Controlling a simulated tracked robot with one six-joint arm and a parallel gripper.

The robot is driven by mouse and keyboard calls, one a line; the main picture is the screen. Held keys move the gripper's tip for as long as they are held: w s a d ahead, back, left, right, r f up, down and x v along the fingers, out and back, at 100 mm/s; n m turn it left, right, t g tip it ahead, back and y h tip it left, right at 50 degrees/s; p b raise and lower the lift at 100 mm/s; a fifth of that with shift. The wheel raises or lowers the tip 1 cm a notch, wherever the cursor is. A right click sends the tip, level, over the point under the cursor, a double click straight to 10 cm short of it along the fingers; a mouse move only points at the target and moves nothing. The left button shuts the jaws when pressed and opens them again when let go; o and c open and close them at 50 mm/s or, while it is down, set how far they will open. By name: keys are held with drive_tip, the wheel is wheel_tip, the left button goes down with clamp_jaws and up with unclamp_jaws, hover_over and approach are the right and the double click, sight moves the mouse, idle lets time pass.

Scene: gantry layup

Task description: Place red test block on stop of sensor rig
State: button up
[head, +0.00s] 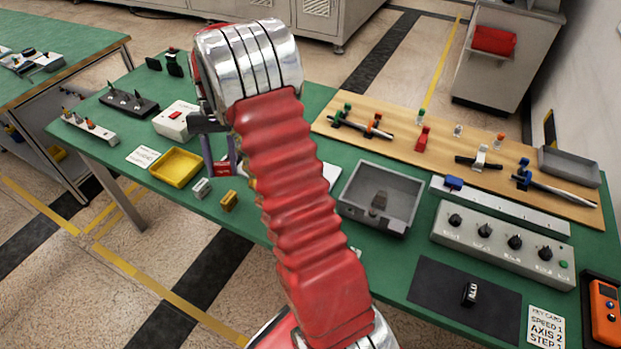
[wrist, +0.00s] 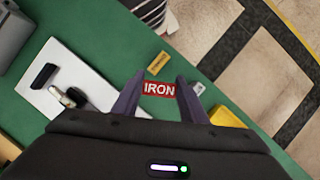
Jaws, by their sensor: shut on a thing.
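My gripper (head: 220,165) points down over the left part of the green table. In the wrist view my gripper (wrist: 159,92) has its two dark fingers on either side of the red test block (wrist: 159,89), marked IRON, and is shut on it. The block also shows, small, between the fingers in the head view (head: 221,168). I cannot tell how far it is above the table. A white plate (wrist: 67,67) with a black block (wrist: 44,75) and a silver cylinder, probably the sensor rig, lies left in the wrist view. My arm hides most of it in the head view.
A brass block (head: 229,200) and a grey block (head: 202,187) lie close to my gripper. A yellow tray (head: 176,167) stands to the left, and a white box with a red switch (head: 176,120) behind it. A grey tray (head: 381,197) stands right of my arm.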

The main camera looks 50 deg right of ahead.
drive_tip(key=s+d+r+m+t+h, duration=0.1)
drive_tip(key=s+d+m+t, duration=0.3)
drive_tip(key=d+m, duration=0.5)
drive_tip(key=s+d+r+m+t, duration=0.2)
drive_tip(key=s+d+m, duration=0.7)
drive_tip(key=m, duration=0.6)
drive_tip(key=shift+s+d+t+h, duration=0.3)
drive_tip(key=shift+d+t+h, duration=0.1)
drive_tip(key=shift+d+t, duration=0.45)
drive_tip(key=shift+f, duration=3.1)
drive_tip(key=shift+f, duration=1.85)
drive_tip(key=shift+a, duration=0.1)
